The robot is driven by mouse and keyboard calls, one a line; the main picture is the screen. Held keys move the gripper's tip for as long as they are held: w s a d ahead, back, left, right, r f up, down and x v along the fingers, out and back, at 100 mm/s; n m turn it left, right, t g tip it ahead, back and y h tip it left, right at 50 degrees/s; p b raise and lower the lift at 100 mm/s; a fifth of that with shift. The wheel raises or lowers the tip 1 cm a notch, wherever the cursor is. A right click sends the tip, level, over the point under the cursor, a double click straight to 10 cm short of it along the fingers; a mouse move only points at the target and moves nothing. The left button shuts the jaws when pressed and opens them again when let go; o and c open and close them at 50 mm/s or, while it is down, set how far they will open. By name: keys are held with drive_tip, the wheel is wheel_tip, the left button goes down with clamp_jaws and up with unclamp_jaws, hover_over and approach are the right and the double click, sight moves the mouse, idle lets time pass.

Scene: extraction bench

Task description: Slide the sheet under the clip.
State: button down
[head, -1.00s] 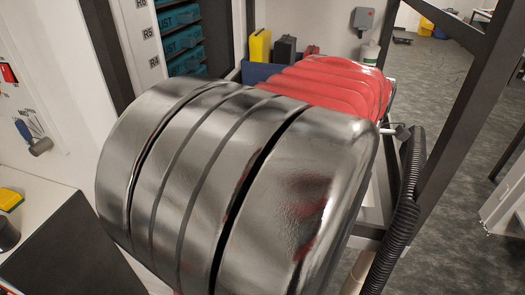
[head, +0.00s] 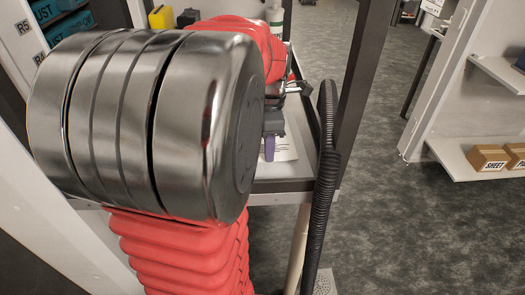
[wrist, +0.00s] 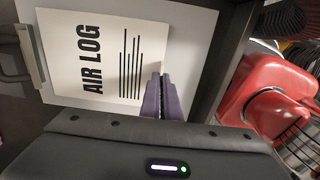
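The sheet (wrist: 105,60), a cream page marked AIR LOG with black lines, lies flat on a white surface in the wrist view. A part of it also shows in the head view (head: 286,149), beside my gripper. My gripper (wrist: 160,77) has two purple fingers, close together, with their tips at the sheet's right edge. It looks shut; I cannot tell whether the tips touch the sheet. In the head view a purple finger (head: 269,148) points down. A pale bar (wrist: 28,56) stands just left of the sheet; I cannot tell whether it is the clip.
A dark frame edge (wrist: 222,60) borders the white surface on the right, with a red container (wrist: 270,95) beyond it. In the head view a black corrugated hose (head: 325,170) hangs by a dark post (head: 350,85). Boxes (head: 487,157) sit on a shelf at right.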

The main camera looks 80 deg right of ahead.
drive_tip(key=shift+d, duration=0.35)
drive_tip(key=shift+w, duration=0.1)
drive_tip(key=shift+f, duration=0.15)
idle(0.8)
drive_tip(key=c, duration=1.9)
unclamp_jaws()
drive_tip(key=shift+c, duration=0.2)
wheel_tip(320, 180, up, 14)
drive_tip(key=shift+f, duration=0.15)
drive_tip(key=shift+w, duration=0.1)
